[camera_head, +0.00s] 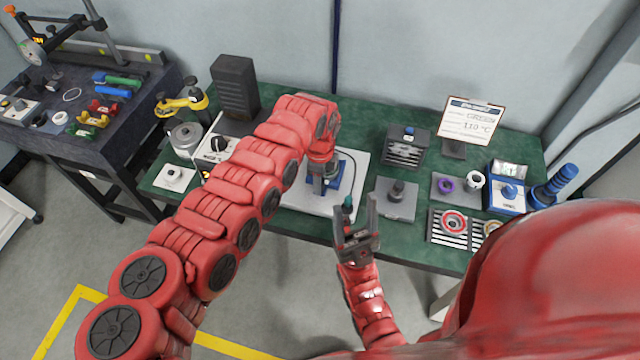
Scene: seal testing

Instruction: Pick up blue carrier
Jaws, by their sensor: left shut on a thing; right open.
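The blue carrier (341,185) is at the middle of the green bench, on or just above a pale grey plate (300,198). My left arm reaches over the bench from the left, and my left gripper (323,182) points down at the carrier and is shut on it. The red wrist hides part of the carrier, so I cannot tell whether it touches the plate. My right gripper (356,212) is open at the bench's front edge, fingers pointing up and away. A small teal-topped part (348,202) shows between its fingers; I cannot tell its depth.
Right of the plate stand a grey block with a post (397,190), a dark ribbed block (405,150), a sign (470,122), purple and white rings (446,185), a slotted plate (464,228) and a blue box (505,192). A dark tower (235,85) stands back left.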

